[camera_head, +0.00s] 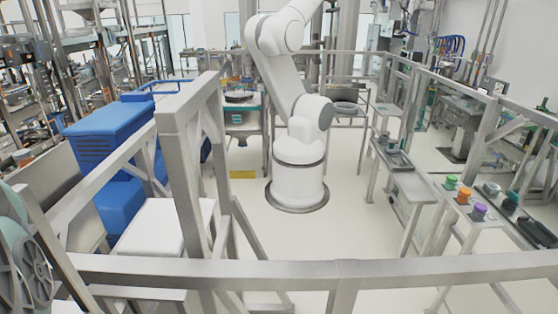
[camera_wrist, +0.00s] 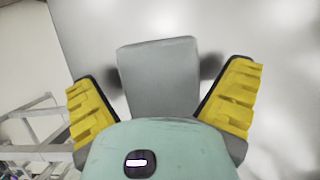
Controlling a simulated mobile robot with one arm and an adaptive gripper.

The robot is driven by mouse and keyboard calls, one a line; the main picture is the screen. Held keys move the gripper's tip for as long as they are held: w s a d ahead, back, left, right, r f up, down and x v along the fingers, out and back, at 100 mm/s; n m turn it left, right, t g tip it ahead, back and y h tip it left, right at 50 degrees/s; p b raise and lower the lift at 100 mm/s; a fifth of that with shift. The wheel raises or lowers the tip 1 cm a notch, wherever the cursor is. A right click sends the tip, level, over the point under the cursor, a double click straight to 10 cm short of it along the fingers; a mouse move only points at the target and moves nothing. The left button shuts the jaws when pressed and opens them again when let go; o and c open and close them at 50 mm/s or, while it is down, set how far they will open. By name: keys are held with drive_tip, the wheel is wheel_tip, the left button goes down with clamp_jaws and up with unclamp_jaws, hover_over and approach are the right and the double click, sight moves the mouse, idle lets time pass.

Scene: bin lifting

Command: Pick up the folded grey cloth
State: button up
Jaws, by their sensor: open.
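In the wrist view a flat grey piece (camera_wrist: 158,72) with straight edges and slightly rounded corners looks like the folded grey cloth. It appears to lie on or just above a pale, smooth surface (camera_wrist: 275,35). My gripper (camera_wrist: 165,78) is open, with one yellow ribbed finger to each side of the grey piece. Gaps show between the fingers and its sides. Its near end is hidden behind the green body of my gripper. How far the fingers are above the surface is hard to tell. I cannot make out the cloth or my gripper in the head view.
In the head view a blue bin (camera_head: 105,135) stands at left near a white-topped stand (camera_head: 152,228). A metal rail (camera_head: 345,270) crosses the foreground. Benches at right hold small coloured containers (camera_head: 463,195). Metal framing (camera_wrist: 35,118) shows at left in the wrist view.

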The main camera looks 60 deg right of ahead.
drive_tip(key=shift+f, duration=0.25)
idle(0.4)
drive_tip(key=c, duration=1)
